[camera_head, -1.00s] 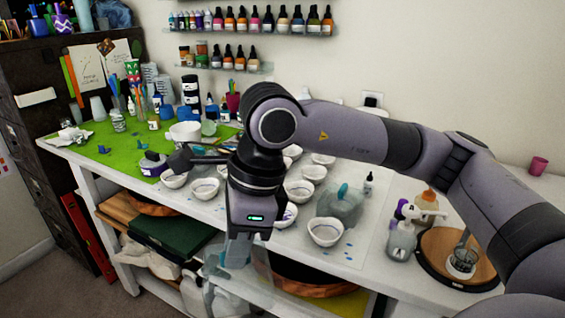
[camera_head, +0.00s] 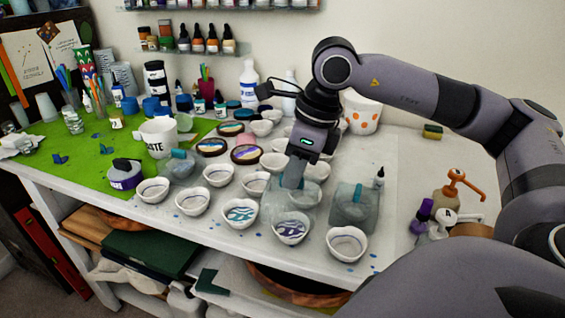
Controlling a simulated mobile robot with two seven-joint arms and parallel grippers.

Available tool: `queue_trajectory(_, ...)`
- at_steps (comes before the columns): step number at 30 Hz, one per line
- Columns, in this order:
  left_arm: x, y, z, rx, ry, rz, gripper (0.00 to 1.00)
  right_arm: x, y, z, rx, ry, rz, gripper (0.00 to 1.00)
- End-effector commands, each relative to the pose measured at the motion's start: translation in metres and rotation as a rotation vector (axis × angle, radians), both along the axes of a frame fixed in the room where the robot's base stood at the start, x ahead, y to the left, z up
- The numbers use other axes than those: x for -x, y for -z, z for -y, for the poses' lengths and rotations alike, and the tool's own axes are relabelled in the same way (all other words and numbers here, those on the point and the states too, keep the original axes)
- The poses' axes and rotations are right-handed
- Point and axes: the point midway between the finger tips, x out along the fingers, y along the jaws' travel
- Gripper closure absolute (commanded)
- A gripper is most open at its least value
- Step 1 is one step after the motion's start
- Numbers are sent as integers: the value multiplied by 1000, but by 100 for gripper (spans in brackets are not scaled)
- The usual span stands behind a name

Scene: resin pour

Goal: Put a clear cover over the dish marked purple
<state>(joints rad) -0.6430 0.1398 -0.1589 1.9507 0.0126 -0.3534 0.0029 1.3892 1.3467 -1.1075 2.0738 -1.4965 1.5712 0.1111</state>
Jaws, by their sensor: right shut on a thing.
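My right gripper (camera_head: 293,182) points down over the front of the white table, shut on a clear cover (camera_head: 288,208), whose see-through dome is hard to make out. The cover is at a patterned white dish (camera_head: 291,230) near the front edge; I cannot tell whether it rests on it or hovers. Another dish with a blue pattern (camera_head: 240,213) is just left of it. Several white dishes have thin bluish-purple lines, such as the front right one (camera_head: 347,244); I cannot tell which is marked purple. My left gripper is not in view.
A clear cover with a teal knob (camera_head: 354,210) stands right of the gripper; another (camera_head: 178,166) stands at the left. A dark purple-banded tub (camera_head: 125,176) and a white waste cup (camera_head: 157,139) are on the green mat (camera_head: 65,160). Pump bottles (camera_head: 455,205) stand at the right.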

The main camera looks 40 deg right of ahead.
Motion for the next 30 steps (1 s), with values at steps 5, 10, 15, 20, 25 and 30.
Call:
queue_trajectory(5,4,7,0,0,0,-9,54,0,7,0,0,0,0,100)
queue_trajectory(10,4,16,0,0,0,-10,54,0,19,0,1,0,0,100)
queue_trajectory(15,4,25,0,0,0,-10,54,0,34,0,1,-1,1,100)
queue_trajectory(20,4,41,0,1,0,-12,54,0,51,0,1,-1,-1,100)
queue_trajectory(25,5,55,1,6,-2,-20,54,0,65,0,0,-1,0,100)
queue_trajectory(30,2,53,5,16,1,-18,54,0,71,0,0,-1,0,100)
